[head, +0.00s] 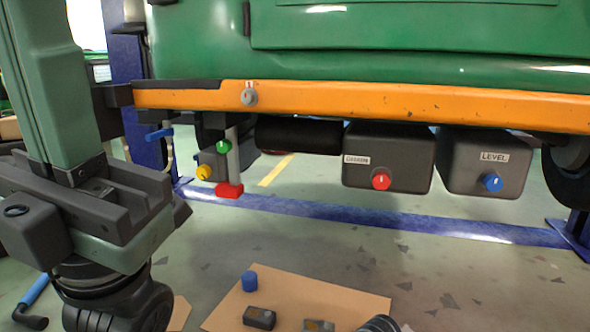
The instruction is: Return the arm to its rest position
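My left gripper (75,165) stands large and close in the left of the head view, pointing up. A thick green finger-like part rises from its dark rail. I cannot make out a second finger, so its opening is unclear. No held object shows. It is in front of the left end of the orange beam (370,102) under the green rickshaw body (400,40). I cannot tell whether it touches the beam.
Under the beam hang a grey box with a red knob (410,165), a LEVEL box with a blue knob (465,165) and green, yellow and red fittings (224,165). A brown board (300,285) lies below with a blue cap (250,281) and dark boxes (259,317). Open floor lies right.

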